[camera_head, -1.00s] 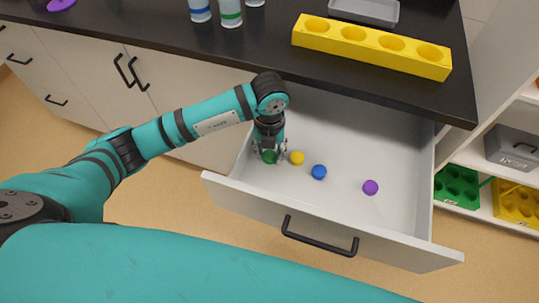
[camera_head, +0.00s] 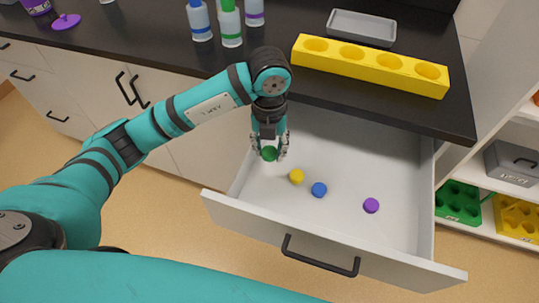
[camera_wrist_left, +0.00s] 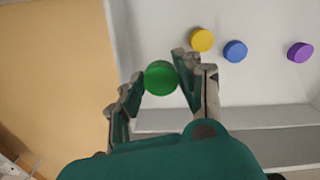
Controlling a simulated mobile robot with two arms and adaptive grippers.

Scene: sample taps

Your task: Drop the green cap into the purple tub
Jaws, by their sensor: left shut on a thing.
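The green cap (camera_head: 268,153) is between the fingertips of my left gripper (camera_head: 269,150), which is shut on it. The gripper points down over the left part of the open drawer. The green cap (camera_wrist_left: 161,78) also shows between the fingers in the left wrist view, with the drawer floor beyond. A purple tub (camera_head: 37,6) stands on the dark counter at the far top left, cut off by the picture edge, well away from my gripper. My right gripper is not in view.
A yellow cap (camera_head: 296,176), a blue cap (camera_head: 319,190) and a purple cap (camera_head: 371,205) lie in the drawer (camera_head: 340,240). Several bottles (camera_head: 230,25), a yellow rack (camera_head: 370,66), a grey tray (camera_head: 361,28) and a purple lid (camera_head: 66,21) are on the counter.

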